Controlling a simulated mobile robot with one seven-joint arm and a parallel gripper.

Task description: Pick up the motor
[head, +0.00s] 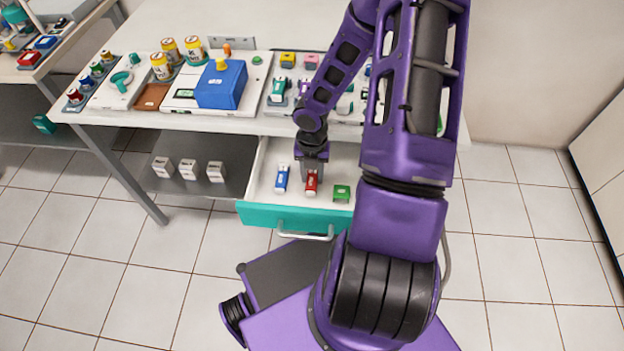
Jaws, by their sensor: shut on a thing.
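A small red-and-white part (311,184), which I take to be the motor, is in the open drawer (263,190) under the table. My gripper (312,172) points down into the drawer and is shut on the rear end of this red part. The front of the red part shows below the fingers. The fingers hide its rear, and I cannot tell whether it still touches the drawer floor.
A blue part (281,179) lies close to the left of the gripper, and a green part (341,192) to the right. The drawer front (295,218) has a grey handle. The table (150,118) above holds a blue box (222,86) and several jars. White boxes stand on the lower shelf.

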